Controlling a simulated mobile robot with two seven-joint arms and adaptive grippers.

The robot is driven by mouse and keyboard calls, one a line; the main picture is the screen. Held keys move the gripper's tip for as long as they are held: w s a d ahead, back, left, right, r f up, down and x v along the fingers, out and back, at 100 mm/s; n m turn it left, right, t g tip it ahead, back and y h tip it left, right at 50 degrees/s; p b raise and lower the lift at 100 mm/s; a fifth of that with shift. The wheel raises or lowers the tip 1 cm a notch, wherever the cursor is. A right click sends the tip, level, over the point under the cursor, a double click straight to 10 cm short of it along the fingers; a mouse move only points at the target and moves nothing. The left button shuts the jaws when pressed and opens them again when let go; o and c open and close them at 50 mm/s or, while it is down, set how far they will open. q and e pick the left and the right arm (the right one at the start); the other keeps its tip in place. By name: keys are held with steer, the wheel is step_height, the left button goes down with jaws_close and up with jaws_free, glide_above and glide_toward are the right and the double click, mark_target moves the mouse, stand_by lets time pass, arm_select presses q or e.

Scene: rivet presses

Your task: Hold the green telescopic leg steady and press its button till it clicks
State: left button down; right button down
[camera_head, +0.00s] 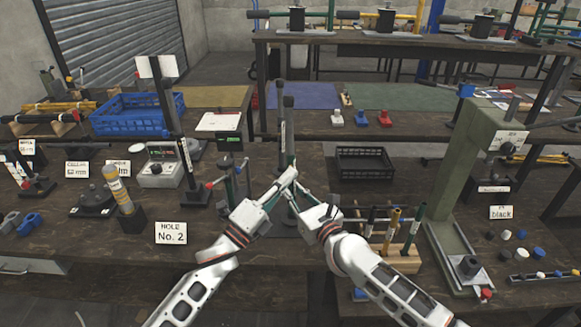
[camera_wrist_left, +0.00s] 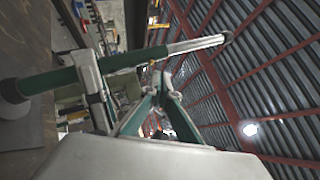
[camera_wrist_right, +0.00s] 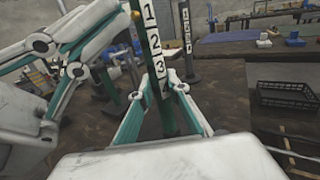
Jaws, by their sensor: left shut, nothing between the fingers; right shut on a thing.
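The green telescopic leg (camera_head: 289,130) stands upright near the middle of the bench. In the right wrist view its green tube (camera_wrist_right: 158,75) carries white number labels. In the left wrist view the green tube (camera_wrist_left: 60,77) lies sideways, with a silver inner tube. My right gripper (camera_head: 287,195) is shut on the leg low down. My left gripper (camera_head: 293,170) is shut and empty, its fingertips close beside the leg, just above the right gripper. I cannot tell if they touch it. A small brass-coloured spot (camera_wrist_right: 135,15) shows beside the leg; I cannot tell whether it is the button.
A labelled post (camera_wrist_right: 187,40) stands behind the leg. A black crate (camera_head: 365,163) is right of it, and a wooden rack (camera_head: 402,258) stands close to my right arm. A grey-green press (camera_head: 470,160) is at the right. A "Hole No. 2" sign (camera_head: 171,233) stands at left.

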arm_select(q)
steer(key=shift+w, duration=0.15)
arm_select(e)
steer(key=shift+f, duration=0.2)
arm_select(q)
steer(key=shift+w, duration=0.3)
